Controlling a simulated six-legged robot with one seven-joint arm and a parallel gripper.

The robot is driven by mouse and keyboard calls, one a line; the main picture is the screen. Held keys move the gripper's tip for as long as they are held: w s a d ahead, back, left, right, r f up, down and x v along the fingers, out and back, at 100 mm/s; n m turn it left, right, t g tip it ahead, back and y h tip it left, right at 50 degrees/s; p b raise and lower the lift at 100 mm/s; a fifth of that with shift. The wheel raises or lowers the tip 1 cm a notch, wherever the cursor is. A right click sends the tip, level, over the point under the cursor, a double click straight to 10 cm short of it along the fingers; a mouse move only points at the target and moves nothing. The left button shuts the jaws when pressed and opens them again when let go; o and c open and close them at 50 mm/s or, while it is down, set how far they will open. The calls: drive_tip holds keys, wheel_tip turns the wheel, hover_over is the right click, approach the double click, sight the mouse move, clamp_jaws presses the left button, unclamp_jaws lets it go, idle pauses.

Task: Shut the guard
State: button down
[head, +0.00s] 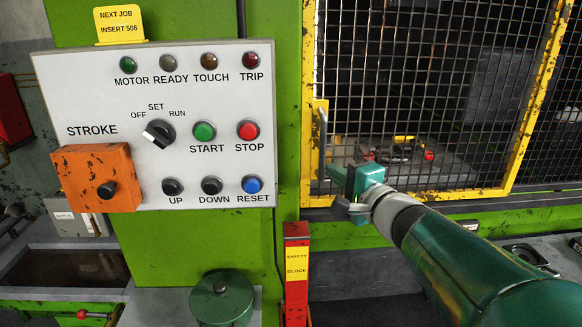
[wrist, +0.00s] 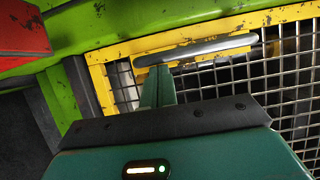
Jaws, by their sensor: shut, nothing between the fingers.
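The guard is a yellow-framed wire mesh panel (head: 311,60) at the right of the head view. Its left edge appears beside the green press column; I cannot tell whether it is fully shut. A grey bar handle (head: 322,140) stands upright on that left edge. In the wrist view the handle (wrist: 215,47) lies across the yellow frame (wrist: 115,52). My gripper (head: 335,172) is at the handle's lower end, its green fingers (wrist: 157,80) together and empty. The fingertips overlap the handle in the picture; contact is not clear.
A control panel (head: 100,90) with buttons, a knob and an orange stroke box (head: 85,165) is at left. A red safety block (head: 297,275) stands below the guard's left edge. A green round canister (head: 222,303) is beside it. Tools lie behind the mesh.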

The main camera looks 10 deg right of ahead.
drive_tip(key=shift+a, duration=0.3)
drive_tip(key=s+d, duration=0.7)
drive_tip(key=s, duration=0.2)
drive_tip(key=s+a+f+n+g+y, duration=0.1)
drive_tip(key=s+a+f+n+g, duration=0.1)
drive_tip(key=a+f+n+g, duration=0.3)
drive_tip(key=s+a+f+n+g+y, duration=0.1)
drive_tip(key=s+a+f+n+g, duration=0.15)
drive_tip(key=a, duration=0.45)
drive_tip(key=s+f+n+g+h, duration=0.4)
drive_tip(key=s+f+n+h, duration=0.3)
drive_tip(key=shift+s, duration=0.4)
drive_tip(key=shift+f, duration=0.1)
